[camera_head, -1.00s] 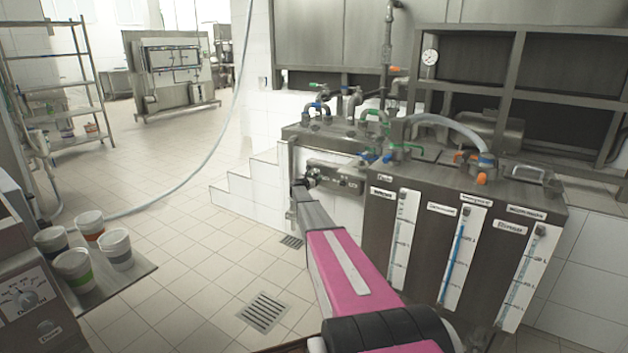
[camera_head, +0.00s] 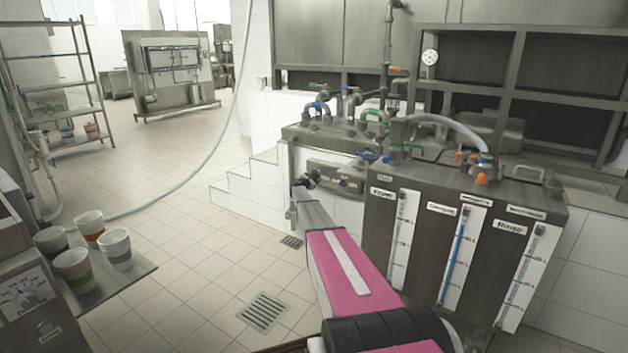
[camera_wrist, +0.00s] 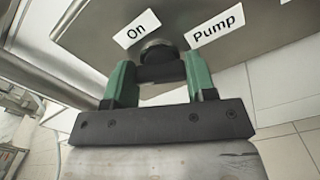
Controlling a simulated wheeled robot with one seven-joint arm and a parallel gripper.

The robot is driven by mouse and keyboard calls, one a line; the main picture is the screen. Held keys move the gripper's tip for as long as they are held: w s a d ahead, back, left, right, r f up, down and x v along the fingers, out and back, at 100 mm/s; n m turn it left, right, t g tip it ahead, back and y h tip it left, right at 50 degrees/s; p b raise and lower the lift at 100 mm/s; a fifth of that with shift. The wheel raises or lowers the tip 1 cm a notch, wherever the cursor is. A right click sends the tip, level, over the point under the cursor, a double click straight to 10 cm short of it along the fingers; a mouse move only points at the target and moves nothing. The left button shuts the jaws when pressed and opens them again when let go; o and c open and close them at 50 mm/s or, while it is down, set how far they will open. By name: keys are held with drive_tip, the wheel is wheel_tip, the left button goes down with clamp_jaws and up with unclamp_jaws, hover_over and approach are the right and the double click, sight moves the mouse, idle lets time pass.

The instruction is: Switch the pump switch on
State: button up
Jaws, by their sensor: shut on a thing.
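The pump switch is a dark round knob (camera_wrist: 160,48) on a grey metal panel (camera_wrist: 100,22) in the wrist view. A label reading "On" and a label reading "Pump" flank it. My gripper (camera_wrist: 157,72) has its two green fingers on either side of the knob and is shut on it. The fingers and the dark part between them hide part of the knob, and I cannot read its setting. In the head view my gripper (camera_head: 305,181) is at the left end of the grey control panel (camera_head: 336,172).
Grey tanks (camera_head: 378,232) with level gauges stand right of my arm. Pipes and valves (camera_head: 375,115) rise behind the panel. White steps (camera_head: 232,192) are to the left. Several cups stand on a tray (camera_head: 140,268) at the lower left. The tiled floor between is clear.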

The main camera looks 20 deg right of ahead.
drive_tip(key=m, duration=1.2)
drive_tip(key=shift+f+m, duration=0.1)
drive_tip(key=shift+m, duration=0.3)
idle(0.4)
drive_tip(key=o, duration=0.9)
drive_tip(key=shift+o, duration=0.2)
drive_tip(key=v, duration=1.1)
